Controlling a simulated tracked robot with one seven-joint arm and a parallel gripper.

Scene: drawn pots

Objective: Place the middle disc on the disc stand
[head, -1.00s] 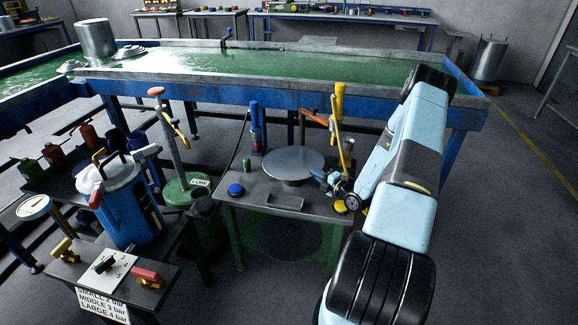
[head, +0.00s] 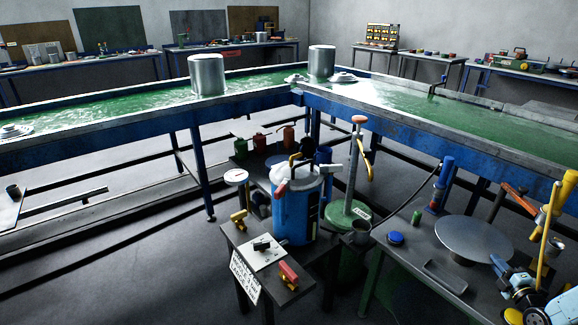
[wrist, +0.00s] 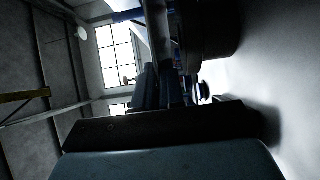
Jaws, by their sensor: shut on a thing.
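A large flat grey disc (head: 474,238) lies level over a short dark round base (head: 462,260) on the green-legged bench at the lower right of the head view. My gripper (head: 499,264) is at the disc's right edge, shut, apparently on that edge; the fingertips are small and partly hidden there. In the wrist view, the dark fingers (wrist: 160,85) lie next to a broad pale surface (wrist: 285,60); I cannot tell whether this is the disc. Which size the disc is cannot be read from the frames.
On the bench (head: 408,262) are a blue cap (head: 396,238), a small tray (head: 446,277), a blue upright (head: 440,185) and a yellow-handled lever (head: 545,235) close to my arm. A green round base with a pole (head: 353,170) and a blue pressure pot (head: 298,210) stand left.

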